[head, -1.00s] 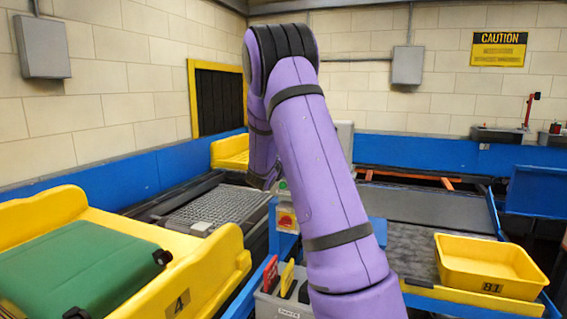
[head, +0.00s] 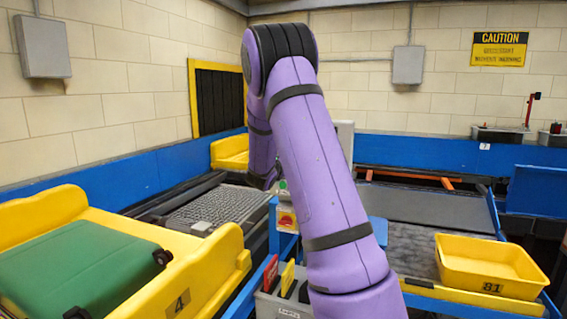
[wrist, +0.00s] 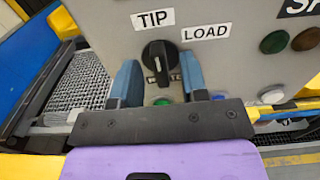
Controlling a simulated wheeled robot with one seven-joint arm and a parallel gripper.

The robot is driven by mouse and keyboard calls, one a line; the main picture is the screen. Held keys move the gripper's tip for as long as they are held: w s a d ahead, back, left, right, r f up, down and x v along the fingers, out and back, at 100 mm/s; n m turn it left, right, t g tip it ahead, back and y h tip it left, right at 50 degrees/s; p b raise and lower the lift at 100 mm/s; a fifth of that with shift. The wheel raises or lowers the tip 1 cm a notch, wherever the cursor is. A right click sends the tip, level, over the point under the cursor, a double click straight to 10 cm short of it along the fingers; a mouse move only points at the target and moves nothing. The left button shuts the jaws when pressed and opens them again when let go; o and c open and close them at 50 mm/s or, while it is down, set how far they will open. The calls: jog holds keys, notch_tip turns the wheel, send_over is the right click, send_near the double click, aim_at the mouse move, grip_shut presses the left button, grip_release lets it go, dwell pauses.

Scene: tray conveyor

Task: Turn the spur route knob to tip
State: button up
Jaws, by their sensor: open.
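The black spur route knob (wrist: 160,58) is on a grey panel (wrist: 108,28) in the wrist view, below the TIP label (wrist: 152,18) and left of the LOAD label (wrist: 206,32). It stands roughly upright, with a small white mark on it; I cannot tell for sure which label it points to. My gripper (wrist: 160,66) is open, its blue fingers on either side of the knob. I see gaps beside the knob, and contact is not visible. In the head view my arm hides most of the panel and the fingers.
Green and dark buttons (wrist: 274,42) sit at the panel's right. In the head view, a yellow tipping tray (head: 215,262) holds a green suitcase (head: 75,268) at left. A yellow tray (head: 488,262) numbered 81 lies on the right conveyor. A grey mesh belt (head: 220,208) runs behind.

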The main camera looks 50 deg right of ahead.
jog(key=v, duration=1)
jog(key=shift+s+a, duration=0.15)
jog(key=shift+a, duration=0.15)
